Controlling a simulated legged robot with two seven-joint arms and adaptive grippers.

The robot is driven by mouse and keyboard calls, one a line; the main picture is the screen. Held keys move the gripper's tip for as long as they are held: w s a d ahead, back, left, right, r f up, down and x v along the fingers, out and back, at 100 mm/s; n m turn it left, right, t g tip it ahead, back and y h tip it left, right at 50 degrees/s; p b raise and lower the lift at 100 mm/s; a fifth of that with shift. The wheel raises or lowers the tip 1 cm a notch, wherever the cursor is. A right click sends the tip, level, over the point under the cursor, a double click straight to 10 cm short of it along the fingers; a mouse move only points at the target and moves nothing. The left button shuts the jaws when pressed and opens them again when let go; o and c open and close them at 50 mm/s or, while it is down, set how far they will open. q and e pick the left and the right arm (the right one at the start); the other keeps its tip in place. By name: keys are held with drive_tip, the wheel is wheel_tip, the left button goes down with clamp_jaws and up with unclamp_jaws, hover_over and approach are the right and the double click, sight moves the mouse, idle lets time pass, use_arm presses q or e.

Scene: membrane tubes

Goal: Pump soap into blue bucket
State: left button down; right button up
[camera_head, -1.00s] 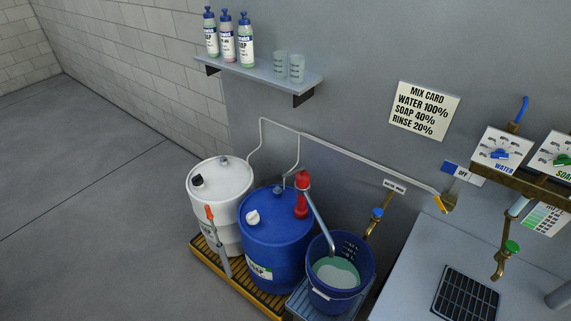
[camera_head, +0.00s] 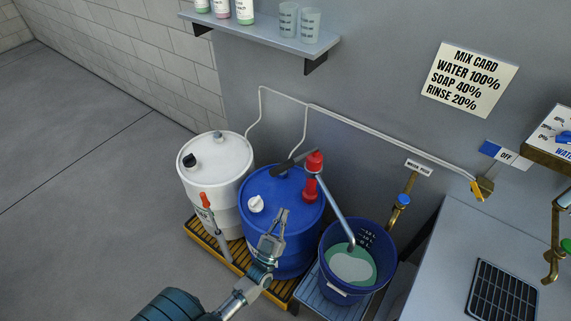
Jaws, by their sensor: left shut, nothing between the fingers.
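The blue bucket (camera_head: 330,284) stands right of the blue drum and holds pale green liquid with a whitish patch. The blue drum (camera_head: 262,190) carries a red pump (camera_head: 314,163). The pump's grey spout (camera_head: 338,215) slants down over the bucket. A dark bar (camera_head: 292,164) lies across the drum top beside the pump head; I cannot tell whether it is the pump's lever. My left gripper (camera_head: 283,212) is shut and empty, in front of the blue drum and below the pump. My right gripper is out of view.
A white drum (camera_head: 228,177) with an orange-handled tool stands left on a yellow slatted pallet (camera_head: 203,246). The bucket rests on a blue-grey stand (camera_head: 309,290). A brass tap (camera_head: 403,199) is on the wall. A grey counter (camera_head: 450,250) with a drain grate borders the right.

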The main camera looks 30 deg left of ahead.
use_arm(q)
wheel_tip(320, 180, up, 8)
drive_tip(key=s+a+n+t+y, duration=0.1)
drive_tip(key=s+n+t+y, duration=0.1)
drive_tip(key=s+n+y, duration=0.15)
drive_tip(key=m+p, duration=0.1)
approach(285, 165)
drive_tip(key=x, duration=0.5)
drive_tip(key=p+x, duration=0.1)
drive_tip(key=x, duration=0.1)
drive_tip(key=p+x, duration=0.1)
drive_tip(key=x, duration=0.1)
drive_tip(key=shift+w+a+r, duration=0.1)
drive_tip(key=shift+a+r, duration=0.25)
drive_tip(key=shift+a, duration=0.05)
drive_tip(key=shift+w+d+r, duration=0.3)
drive_tip(key=shift+w+d, duration=0.1)
drive_tip(key=shift+d, duration=0.25)
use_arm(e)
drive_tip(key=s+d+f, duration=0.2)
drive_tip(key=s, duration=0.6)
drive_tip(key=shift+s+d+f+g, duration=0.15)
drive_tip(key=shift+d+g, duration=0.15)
